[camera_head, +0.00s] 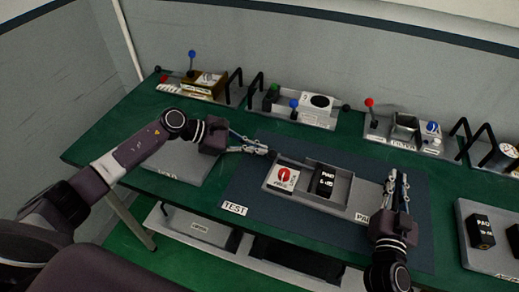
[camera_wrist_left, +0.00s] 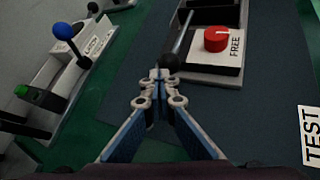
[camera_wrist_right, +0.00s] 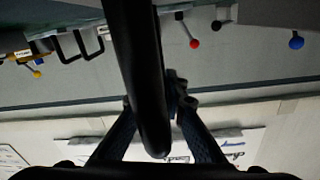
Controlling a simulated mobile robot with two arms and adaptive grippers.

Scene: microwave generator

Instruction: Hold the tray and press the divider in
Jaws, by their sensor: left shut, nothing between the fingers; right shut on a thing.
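The grey tray (camera_head: 312,203) lies on the dark mat, with a white block with a red knob (camera_head: 285,174) marked FREE in its left part and a black PAD block (camera_head: 323,181) beside it. A rod with a black ball end (camera_wrist_left: 170,62) sticks out at the tray's left end. My left gripper (camera_head: 266,150) is shut and empty, its fingertips (camera_wrist_left: 158,76) right by the ball; I cannot tell whether they touch. My right gripper (camera_head: 401,174) is shut on a black bar (camera_wrist_right: 140,75) at the tray's right end, seemingly its handle. The divider itself is not clearly distinguishable.
A grey plate with black PAD blocks (camera_head: 481,230) stands at the right. Units with coloured levers and black handles line the back, including a blue-ball lever (camera_wrist_left: 63,31). A grey plate (camera_head: 180,163) lies under my left arm.

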